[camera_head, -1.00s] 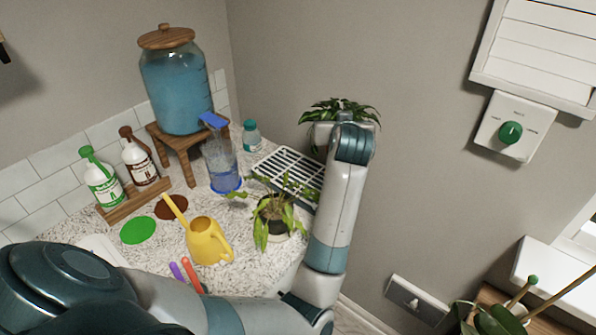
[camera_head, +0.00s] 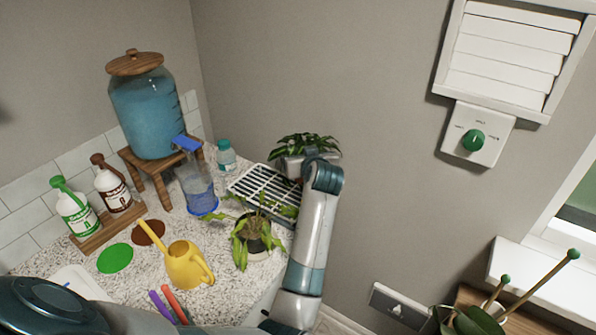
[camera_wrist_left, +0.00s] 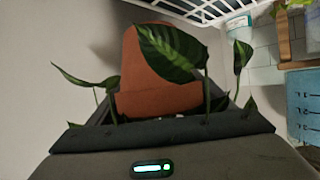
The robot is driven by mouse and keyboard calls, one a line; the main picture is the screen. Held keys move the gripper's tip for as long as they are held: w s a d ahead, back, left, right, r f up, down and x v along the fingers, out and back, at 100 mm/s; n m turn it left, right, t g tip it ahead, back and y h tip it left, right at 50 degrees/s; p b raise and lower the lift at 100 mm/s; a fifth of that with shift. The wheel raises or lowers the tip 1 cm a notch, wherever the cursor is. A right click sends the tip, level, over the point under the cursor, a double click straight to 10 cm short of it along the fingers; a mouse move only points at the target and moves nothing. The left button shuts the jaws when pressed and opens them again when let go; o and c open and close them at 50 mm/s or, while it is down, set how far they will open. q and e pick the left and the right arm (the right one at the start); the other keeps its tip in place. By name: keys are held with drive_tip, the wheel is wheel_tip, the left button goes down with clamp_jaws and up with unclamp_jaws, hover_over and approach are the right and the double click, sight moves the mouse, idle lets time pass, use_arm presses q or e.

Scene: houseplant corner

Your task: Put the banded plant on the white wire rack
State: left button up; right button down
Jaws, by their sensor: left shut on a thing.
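The banded plant (camera_head: 305,144) has dark green leaves with pale stripes. In the left wrist view its terracotta pot (camera_wrist_left: 150,72) sits tilted in the picture between my left gripper's jaws (camera_wrist_left: 165,122). In the head view my left gripper (camera_head: 300,166) is shut on it, with the pot mostly hidden behind the gripper. The white wire rack (camera_head: 262,186) stands on the counter below and left of the gripper in the picture. The rack's wires (camera_wrist_left: 212,10) also show at the top of the left wrist view. The plant appears above the rack; contact cannot be seen. My right gripper is out of view.
A drooping plant (camera_head: 256,236) stands in front of the rack, close to my arm. A clear jug (camera_head: 197,190), capped bottle (camera_head: 226,157) and blue water dispenser (camera_head: 145,110) stand to the left. A yellow watering can (camera_head: 187,265) is nearer. The wall lies behind.

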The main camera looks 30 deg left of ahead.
use_arm(q)
wheel_tip(320, 180, down, 2)
drive_tip(key=shift+f, duration=0.1)
idle(0.4)
wheel_tip(320, 180, down, 3)
drive_tip(key=shift+r+p, duration=0.15)
drive_tip(key=shift+p, duration=0.45)
drive_tip(key=shift+f, duration=0.5)
drive_tip(key=shift+f, duration=0.1)
